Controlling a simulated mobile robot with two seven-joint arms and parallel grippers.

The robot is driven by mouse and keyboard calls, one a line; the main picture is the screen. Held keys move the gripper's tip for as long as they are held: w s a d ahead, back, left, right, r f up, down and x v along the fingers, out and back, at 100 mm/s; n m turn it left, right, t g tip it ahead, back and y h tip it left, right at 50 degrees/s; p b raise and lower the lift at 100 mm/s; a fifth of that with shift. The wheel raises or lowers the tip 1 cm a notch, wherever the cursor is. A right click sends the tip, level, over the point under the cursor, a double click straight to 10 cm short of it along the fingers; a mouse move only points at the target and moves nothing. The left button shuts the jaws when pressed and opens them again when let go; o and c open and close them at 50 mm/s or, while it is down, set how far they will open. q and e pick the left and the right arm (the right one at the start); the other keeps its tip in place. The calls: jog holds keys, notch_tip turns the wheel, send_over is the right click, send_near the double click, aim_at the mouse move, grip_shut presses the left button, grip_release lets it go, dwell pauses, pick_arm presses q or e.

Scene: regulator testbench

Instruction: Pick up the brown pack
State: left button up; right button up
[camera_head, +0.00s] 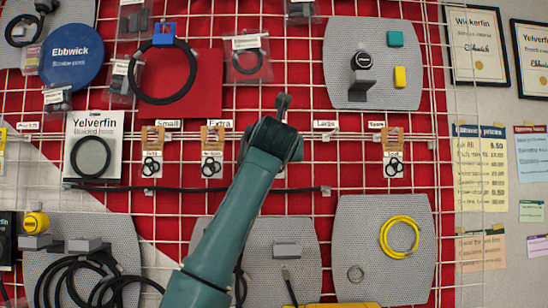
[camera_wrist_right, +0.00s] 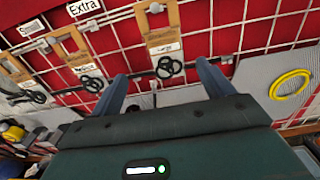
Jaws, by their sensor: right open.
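My right gripper (camera_head: 283,104) is raised in front of the wall rack in the head view, its arm coming up from the bottom. In the right wrist view, my right gripper (camera_wrist_right: 162,72) is open with its two fingers apart. A brown pack (camera_wrist_right: 159,28) with black rings hangs ahead of it. The rings appear between the fingertips, but I cannot tell the remaining distance. In the head view my gripper seems to cover this pack. Similar brown packs hang at the left (camera_head: 152,137), beside it (camera_head: 212,137) and at the right (camera_head: 393,138). My left gripper is not in view.
The white wire grid (camera_head: 300,210) stands before a red backing. Grey panels hold a yellow ring (camera_head: 400,237) and small blocks. A black horizontal rod (camera_head: 130,188) runs below the packs. Label strips (camera_head: 325,124) sit above the packs.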

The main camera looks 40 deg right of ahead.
jog(key=p+x, duration=0.1)
jog(key=x, duration=0.1)
jog(key=p+x, duration=0.1)
jog(key=x, duration=0.2)
jog(key=p+x, duration=0.1)
jog(key=x, duration=0.2)
jog(key=shift+s+d+r, duration=0.15)
jog(key=shift+d+r, duration=0.05)
jog(key=shift+d, duration=0.3)
jog(key=shift+w+d+f, duration=0.15)
jog(key=shift+w, duration=0.1)
jog(key=shift+c, duration=0.2)
jog(key=c, duration=1)
